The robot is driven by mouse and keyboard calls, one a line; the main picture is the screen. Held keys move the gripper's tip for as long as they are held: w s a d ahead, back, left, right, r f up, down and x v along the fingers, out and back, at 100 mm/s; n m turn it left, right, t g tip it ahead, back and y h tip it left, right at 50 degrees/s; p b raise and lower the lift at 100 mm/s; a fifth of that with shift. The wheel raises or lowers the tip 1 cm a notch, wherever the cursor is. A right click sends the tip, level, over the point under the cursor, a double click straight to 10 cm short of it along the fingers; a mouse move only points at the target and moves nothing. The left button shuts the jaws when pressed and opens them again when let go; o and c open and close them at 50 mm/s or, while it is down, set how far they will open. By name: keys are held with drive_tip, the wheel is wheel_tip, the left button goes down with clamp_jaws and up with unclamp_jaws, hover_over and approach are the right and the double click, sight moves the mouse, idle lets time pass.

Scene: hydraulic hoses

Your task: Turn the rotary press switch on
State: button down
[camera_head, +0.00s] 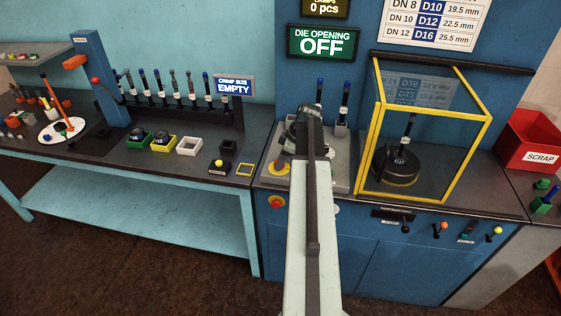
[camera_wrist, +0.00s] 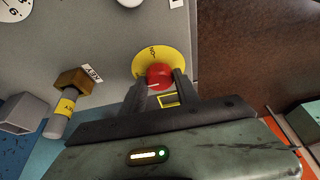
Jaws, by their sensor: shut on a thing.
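The rotary switch is a red knob (camera_wrist: 158,76) on a yellow round plate (camera_wrist: 144,60), in the upper middle of the wrist view. The plate carries a small dark label that appears upside down from here. My gripper (camera_wrist: 159,84) is shut on the red knob, one finger on each side. A pale mark shows on the knob; its exact setting is hard to read. In the head view the yellow plate (camera_head: 280,168) shows at the left of the press bench, partly hidden by my arm. The green display (camera_head: 322,43) above reads "DIE OPENING OFF".
A yellow-framed clear guard (camera_head: 437,150) encloses a black die unit right of my arm. The left bench holds hoses and small colored trays. A red scrap bin (camera_head: 532,140) stands at right.

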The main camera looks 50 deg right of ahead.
drive_tip(key=shift+s+a, duration=0.1)
drive_tip(key=m, duration=0.2)
drive_tip(key=m+h, duration=0.1)
drive_tip(key=m, duration=0.1)
drive_tip(key=shift+a+h, duration=0.15)
drive_tip(key=shift+h, duration=0.15)
drive_tip(key=m, duration=0.2)
drive_tip(key=m+h, duration=0.1)
drive_tip(key=m, duration=0.1)
drive_tip(key=shift+a+m+h, duration=0.1)
drive_tip(key=shift+m+h, duration=0.2)
drive_tip(key=m, duration=0.2)
drive_tip(key=m+h, duration=0.1)
drive_tip(key=m, duration=0.1)
drive_tip(key=shift+m+h, duration=0.3)
drive_tip(key=m, duration=0.2)
drive_tip(key=m+g+h, duration=0.1)
drive_tip(key=m, duration=0.1)
drive_tip(key=shift+g, duration=0.3)
drive_tip(key=shift+m, duration=0.3)
drive_tip(key=c, duration=0.9)
unclamp_jaws()
